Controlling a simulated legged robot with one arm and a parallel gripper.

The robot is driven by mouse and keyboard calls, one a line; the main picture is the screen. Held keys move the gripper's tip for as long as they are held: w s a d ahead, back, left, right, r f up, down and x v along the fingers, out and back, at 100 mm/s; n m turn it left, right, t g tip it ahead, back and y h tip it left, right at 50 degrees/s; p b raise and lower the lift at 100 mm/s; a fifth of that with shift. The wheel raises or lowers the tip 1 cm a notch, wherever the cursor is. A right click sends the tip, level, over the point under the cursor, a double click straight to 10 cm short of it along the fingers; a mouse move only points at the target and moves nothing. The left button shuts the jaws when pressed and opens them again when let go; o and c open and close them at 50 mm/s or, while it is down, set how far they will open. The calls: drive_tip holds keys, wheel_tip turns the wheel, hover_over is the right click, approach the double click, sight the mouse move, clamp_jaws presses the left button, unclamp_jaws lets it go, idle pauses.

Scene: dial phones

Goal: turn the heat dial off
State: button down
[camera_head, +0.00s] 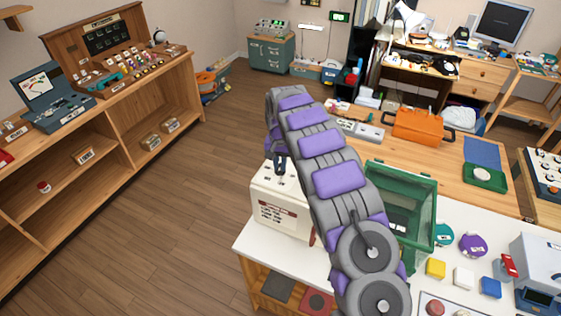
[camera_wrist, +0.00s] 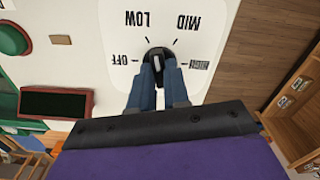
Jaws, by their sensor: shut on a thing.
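The heat dial (camera_wrist: 157,54) is a small dark round knob with a lighter ridge on a white panel (camera_wrist: 110,85) in the wrist view. The labels OFF, LOW, MID and HIGH appear upside down around it, with OFF on the left and HIGH on the right. I cannot tell clearly which mark the ridge points to. My gripper (camera_wrist: 165,75) has its two blue fingers closed on the knob from either side and partly hides it. In the head view, my gripper (camera_head: 280,170) is over the white box (camera_head: 285,212); the dial itself cannot be made out there.
A green-framed case (camera_head: 425,200) stands right of my arm on the white counter (camera_head: 262,250). Colored blocks and knobs lie farther right, including a purple one (camera_head: 473,244). An orange toolbox (camera_head: 420,126) sits on the wooden table behind. The floor at left is clear.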

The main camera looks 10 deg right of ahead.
drive_tip(key=n, duration=0.3)
drive_tip(key=shift+n+p, duration=0.3)
drive_tip(key=shift+p, duration=0.1)
drive_tip(key=n, duration=0.3)
drive_tip(key=shift+a+n+p, duration=0.1)
drive_tip(key=shift+n+p, duration=0.25)
drive_tip(key=shift+n, duration=0.05)
drive_tip(key=n, duration=0.3)
drive_tip(key=shift+s+n+p, duration=0.1)
drive_tip(key=shift+n+p, duration=0.2)
drive_tip(key=shift+f+n, duration=0.1)
drive_tip(key=shift+n, duration=1.8)
drive_tip(key=c, duration=1.1)
unclamp_jaws()
drive_tip(key=shift+p, duration=0.3)
